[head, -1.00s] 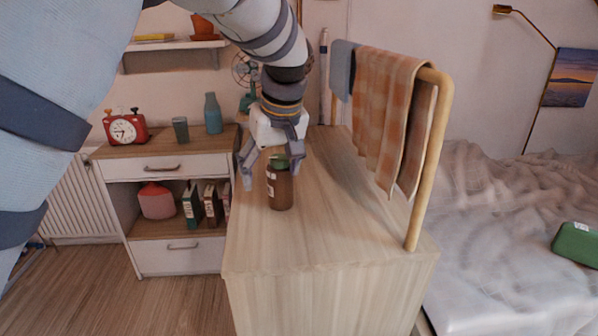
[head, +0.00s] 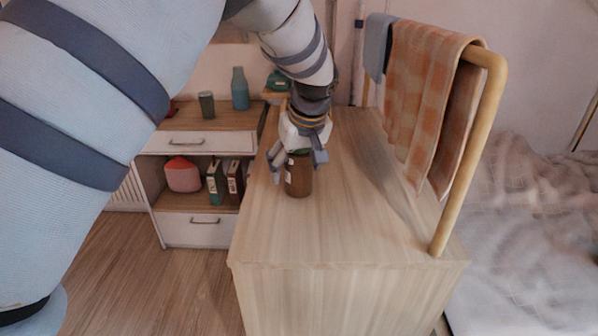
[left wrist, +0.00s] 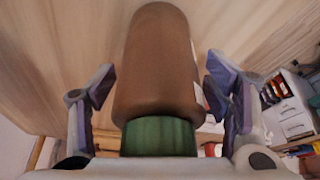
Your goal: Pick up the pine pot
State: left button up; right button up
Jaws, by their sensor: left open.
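The pine pot (head: 299,179) is a brown jar with a green lid, standing upright on the wooden dresser top (head: 340,225). My left gripper (head: 298,163) is over it, pointing down, with a finger on either side of the jar. In the left wrist view the brown jar body (left wrist: 156,70) and green lid (left wrist: 158,136) lie between the two open fingers. Gaps show between both fingers and the jar. In the head view the lid is mostly hidden by the gripper. My right gripper is not in view.
A wooden rail (head: 468,150) with an orange checked towel (head: 425,95) stands along the dresser's right side. A shelf unit with a blue bottle (head: 240,90) and grey cup (head: 206,104) is behind left. The dresser's front top is clear.

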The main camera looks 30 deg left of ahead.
pick_arm(q)
jog(key=shift+r, duration=0.1)
jog(key=c, duration=1.4)
jog(key=shift+o, duration=0.2)
